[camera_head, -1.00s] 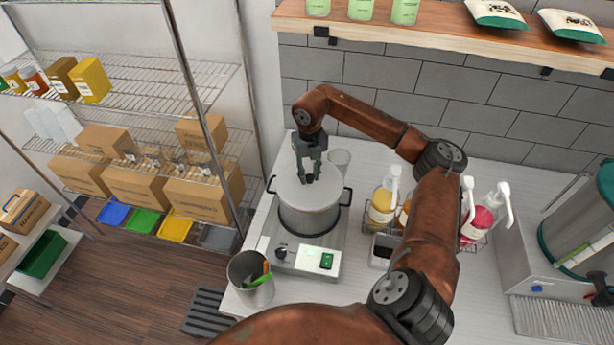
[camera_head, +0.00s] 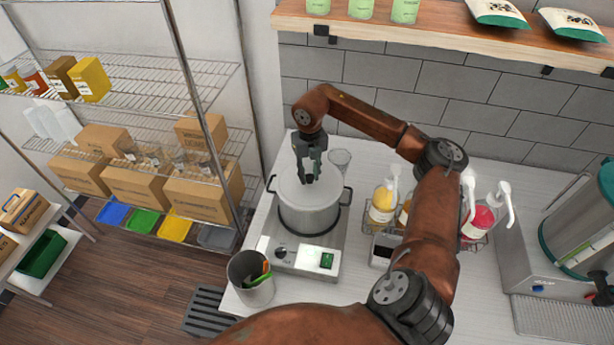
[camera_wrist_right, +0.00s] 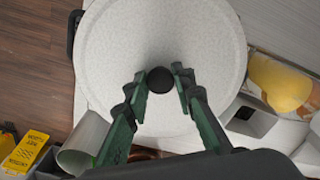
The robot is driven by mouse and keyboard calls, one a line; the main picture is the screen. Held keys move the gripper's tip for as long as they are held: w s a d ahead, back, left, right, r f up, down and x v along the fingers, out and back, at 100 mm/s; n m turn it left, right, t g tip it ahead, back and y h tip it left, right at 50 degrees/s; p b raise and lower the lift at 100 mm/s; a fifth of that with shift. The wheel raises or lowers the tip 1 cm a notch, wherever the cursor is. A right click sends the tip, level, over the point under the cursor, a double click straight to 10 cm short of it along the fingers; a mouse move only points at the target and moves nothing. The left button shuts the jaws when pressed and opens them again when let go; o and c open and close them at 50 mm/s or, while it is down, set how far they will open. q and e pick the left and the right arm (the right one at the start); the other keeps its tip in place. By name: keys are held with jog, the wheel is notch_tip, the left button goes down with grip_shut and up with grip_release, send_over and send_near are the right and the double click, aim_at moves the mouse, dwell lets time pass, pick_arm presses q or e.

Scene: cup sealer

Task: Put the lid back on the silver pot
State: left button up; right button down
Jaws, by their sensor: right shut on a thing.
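The silver pot (camera_head: 309,216) stands on a hot plate (camera_head: 302,257) on the counter, with a dark handle on each side. Its pale round lid (camera_head: 287,193) lies over the pot's mouth and looks about level; I cannot tell whether it is fully seated. In the right wrist view the lid (camera_wrist_right: 160,30) fills the middle, with a black knob (camera_wrist_right: 161,80) at its centre. My right gripper (camera_head: 308,179) points down over the lid and is shut on the knob, with green fingers on both sides of it. My left gripper is not in view.
A metal cup with utensils (camera_head: 250,282) stands left of the hot plate. A clear glass (camera_head: 340,160) is behind the pot. Pump bottles (camera_head: 383,202) stand to the right. A wooden shelf (camera_head: 430,40) hangs above on the wall.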

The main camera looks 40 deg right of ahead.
dwell(0.3)
jog(key=c, duration=1.5)
grip_release()
jog(key=shift+c, duration=0.2)
jog(key=shift+o, duration=0.2)
jog(key=o, duration=0.4)
jog(key=shift+r, duration=0.15)
jog(key=shift+r+p, duration=1.95)
jog(key=shift+r, duration=1.45)
